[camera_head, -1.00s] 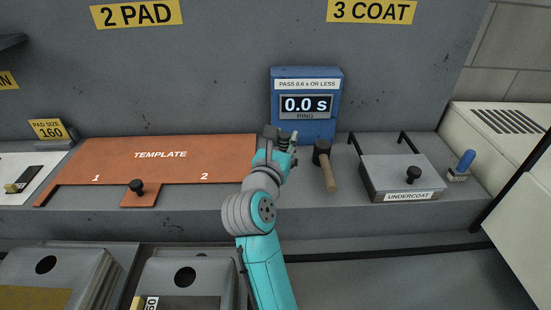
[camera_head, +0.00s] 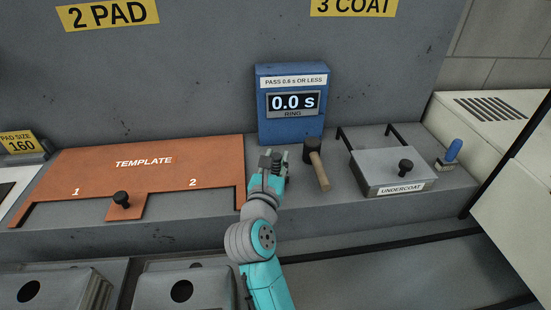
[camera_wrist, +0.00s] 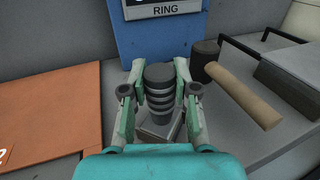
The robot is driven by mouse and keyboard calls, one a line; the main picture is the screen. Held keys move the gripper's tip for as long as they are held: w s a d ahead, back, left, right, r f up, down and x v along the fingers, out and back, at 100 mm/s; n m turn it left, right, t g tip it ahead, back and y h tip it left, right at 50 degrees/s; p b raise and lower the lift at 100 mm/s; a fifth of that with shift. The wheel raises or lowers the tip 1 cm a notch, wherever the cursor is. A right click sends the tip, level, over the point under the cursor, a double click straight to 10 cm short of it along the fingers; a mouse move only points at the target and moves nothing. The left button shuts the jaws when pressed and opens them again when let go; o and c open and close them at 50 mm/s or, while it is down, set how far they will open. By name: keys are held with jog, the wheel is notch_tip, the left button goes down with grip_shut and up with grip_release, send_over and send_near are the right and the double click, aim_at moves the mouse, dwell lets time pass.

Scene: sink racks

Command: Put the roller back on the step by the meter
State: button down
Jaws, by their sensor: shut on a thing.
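My gripper (camera_head: 271,160) is over the step (camera_head: 335,188), just in front of the lower left part of the blue meter (camera_head: 291,78). In the wrist view, my gripper (camera_wrist: 160,72) is shut on a dark grey ribbed piece, which I take to be the roller (camera_wrist: 160,98). It stands roughly upright between the two fingers. The meter also shows behind it in the wrist view (camera_wrist: 132,38). The roller's lower end is partly hidden, and I cannot tell whether it touches the step.
A mallet (camera_head: 319,168) with a wooden handle lies close on the right. The orange template (camera_head: 150,165) is close on the left. The undercoat box (camera_head: 385,165) and a blue-handled brush (camera_head: 450,155) are farther right. Metal bins (camera_head: 190,275) are below the step's front edge.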

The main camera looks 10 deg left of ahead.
jog(key=c, duration=0.9)
grip_release()
jog(key=shift+s+r, duration=0.1)
jog(key=shift+r, duration=0.05)
jog(key=s, duration=1.1)
jog(key=shift+s+a, duration=0.35)
jog(key=shift+s, duration=0.05)
